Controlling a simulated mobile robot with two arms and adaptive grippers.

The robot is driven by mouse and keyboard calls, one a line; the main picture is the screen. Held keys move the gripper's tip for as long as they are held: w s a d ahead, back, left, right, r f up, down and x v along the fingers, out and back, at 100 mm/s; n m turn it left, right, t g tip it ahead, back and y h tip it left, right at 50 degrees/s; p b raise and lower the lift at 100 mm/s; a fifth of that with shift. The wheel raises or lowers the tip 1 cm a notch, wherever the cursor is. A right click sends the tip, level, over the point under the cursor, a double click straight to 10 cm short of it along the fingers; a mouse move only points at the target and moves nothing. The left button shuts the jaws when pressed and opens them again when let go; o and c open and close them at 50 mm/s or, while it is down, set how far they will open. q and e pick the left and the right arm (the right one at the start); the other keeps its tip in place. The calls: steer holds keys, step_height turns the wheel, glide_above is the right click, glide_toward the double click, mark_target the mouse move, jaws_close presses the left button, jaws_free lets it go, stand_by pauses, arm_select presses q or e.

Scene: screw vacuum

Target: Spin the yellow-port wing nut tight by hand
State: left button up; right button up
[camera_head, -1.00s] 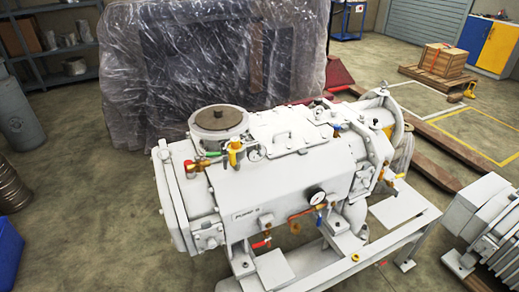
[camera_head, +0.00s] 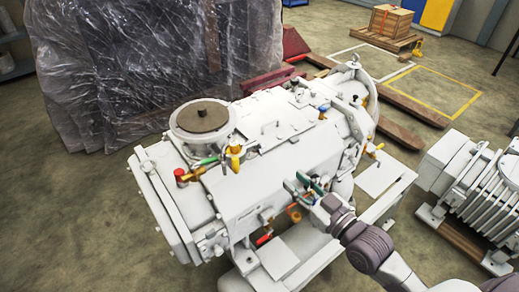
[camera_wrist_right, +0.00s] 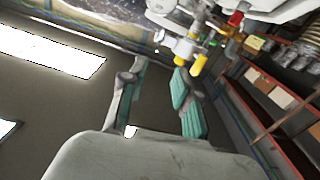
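The yellow port (camera_head: 234,158) stands on top of the white pump (camera_head: 245,195), just right of the round flange. A wing nut is too small to make out clearly on it. In the right wrist view the yellow port (camera_wrist_right: 185,48) shows beyond the fingertips, up and to the right. My right gripper (camera_head: 298,182) is in front of the pump's front face, to the right of and lower than the yellow port, apart from it. In the right wrist view its teal-padded fingers (camera_wrist_right: 159,72) are spread with nothing between them. My left gripper is not in view.
A red cap (camera_head: 179,175) and a green-handled valve (camera_head: 207,162) sit left of the yellow port. The round flange (camera_head: 203,117) rises behind them. A grey finned unit (camera_head: 480,185) stands at the right. A plastic-wrapped crate (camera_head: 150,65) is behind the pump.

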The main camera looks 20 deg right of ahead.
mark_target(262, 151)
steer(key=shift+p+x, duration=1.25)
steer(key=shift+x, duration=5.2)
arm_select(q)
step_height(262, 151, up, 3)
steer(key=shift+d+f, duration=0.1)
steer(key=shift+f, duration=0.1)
arm_select(e)
steer(key=shift+f, duration=0.15)
jaws_close()
